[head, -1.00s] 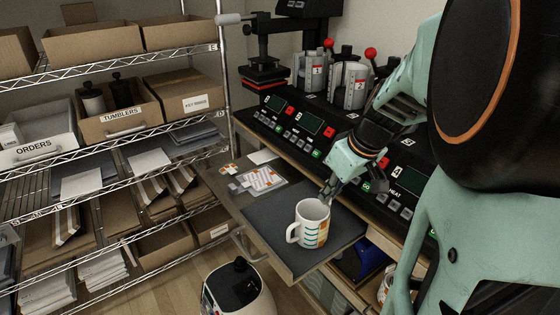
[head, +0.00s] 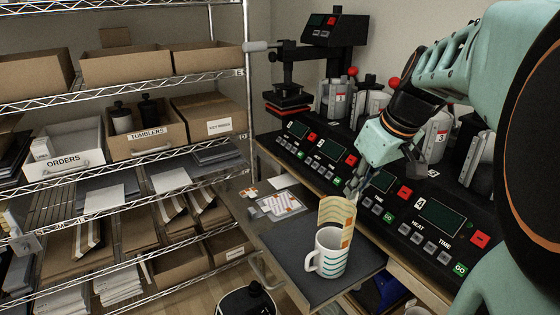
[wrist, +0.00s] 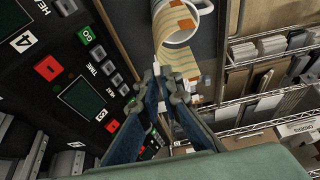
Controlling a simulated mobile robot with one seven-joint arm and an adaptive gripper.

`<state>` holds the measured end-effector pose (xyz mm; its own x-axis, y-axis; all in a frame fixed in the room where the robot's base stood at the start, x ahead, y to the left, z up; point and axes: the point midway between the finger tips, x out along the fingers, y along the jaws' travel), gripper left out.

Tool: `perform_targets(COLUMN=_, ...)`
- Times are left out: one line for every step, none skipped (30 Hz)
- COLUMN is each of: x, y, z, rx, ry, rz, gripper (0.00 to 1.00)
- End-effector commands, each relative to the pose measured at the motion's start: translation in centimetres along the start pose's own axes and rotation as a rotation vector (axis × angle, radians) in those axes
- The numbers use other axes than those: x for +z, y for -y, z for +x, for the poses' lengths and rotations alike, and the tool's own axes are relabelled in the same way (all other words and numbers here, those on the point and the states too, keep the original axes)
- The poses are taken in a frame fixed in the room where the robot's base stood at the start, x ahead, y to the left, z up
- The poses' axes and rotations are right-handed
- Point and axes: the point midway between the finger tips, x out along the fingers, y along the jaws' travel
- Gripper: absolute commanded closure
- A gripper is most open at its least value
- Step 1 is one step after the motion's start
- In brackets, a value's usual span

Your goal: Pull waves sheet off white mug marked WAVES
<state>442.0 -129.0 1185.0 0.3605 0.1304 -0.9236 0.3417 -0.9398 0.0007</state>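The white mug (head: 328,262) stands upright on the dark mat of the pull-out shelf, handle to the left. Teal wave lines show on its side. The tan sheet (head: 336,213) with orange patches stands up from the mug, curved, its lower part still against the mug's right side. My gripper (head: 353,190) is above and right of the mug, its fingertips closed at the sheet's upper right edge. In the wrist view the sheet (wrist: 178,28) curves from the mug's rim (wrist: 203,20) to my fingertips (wrist: 163,76). The WAVES marking cannot be read.
The dark mat (head: 285,237) has bare room left of the mug. Printed sheets (head: 278,205) lie behind it. The press consoles (head: 420,225) with buttons stand close on the right. A wire shelf (head: 120,135) with boxes stands left.

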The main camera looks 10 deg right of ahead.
Motion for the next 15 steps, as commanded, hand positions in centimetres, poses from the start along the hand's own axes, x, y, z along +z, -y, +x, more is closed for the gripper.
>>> perform_targets(x=-0.1, y=0.0, z=-0.2, rx=0.000, ry=0.000, rz=0.000, gripper=1.00)
perform_targets(x=-0.1, y=0.0, z=-0.3, rx=0.000, ry=0.000, rz=0.000, gripper=1.00)
perform_targets(x=-0.2, y=0.0, z=-0.4, rx=0.000, ry=0.000, rz=0.000, gripper=1.00)
perform_targets(x=-0.2, y=0.0, z=-0.5, rx=0.000, ry=0.000, rz=0.000, gripper=1.00)
perform_targets(x=-0.2, y=0.0, z=-0.6, rx=0.000, ry=0.000, rz=0.000, gripper=1.00)
perform_targets(x=-0.3, y=0.0, z=-0.8, rx=0.000, ry=0.000, rz=0.000, gripper=1.00)
perform_targets(x=-0.4, y=0.0, z=-0.9, rx=0.000, ry=0.000, rz=0.000, gripper=1.00)
perform_targets(x=-0.4, y=0.0, z=-1.1, rx=0.000, ry=0.000, rz=0.000, gripper=1.00)
perform_targets(x=-0.5, y=0.0, z=-1.3, rx=0.000, ry=0.000, rz=0.000, gripper=1.00)
perform_targets(x=-0.6, y=0.0, z=-1.4, rx=0.000, ry=0.000, rz=-0.001, gripper=1.00)
perform_targets(x=-0.6, y=0.0, z=-1.6, rx=0.000, ry=0.000, rz=-0.001, gripper=1.00)
perform_targets(x=-0.7, y=0.0, z=-1.7, rx=0.000, ry=0.000, rz=-0.001, gripper=1.00)
perform_targets(x=-0.8, y=0.0, z=-1.9, rx=0.000, ry=0.000, rz=-0.001, gripper=1.00)
perform_targets(x=-0.8, y=0.0, z=-2.0, rx=0.000, ry=0.000, rz=-0.001, gripper=1.00)
perform_targets(x=-0.9, y=0.0, z=-2.2, rx=0.000, ry=0.000, rz=-0.001, gripper=1.00)
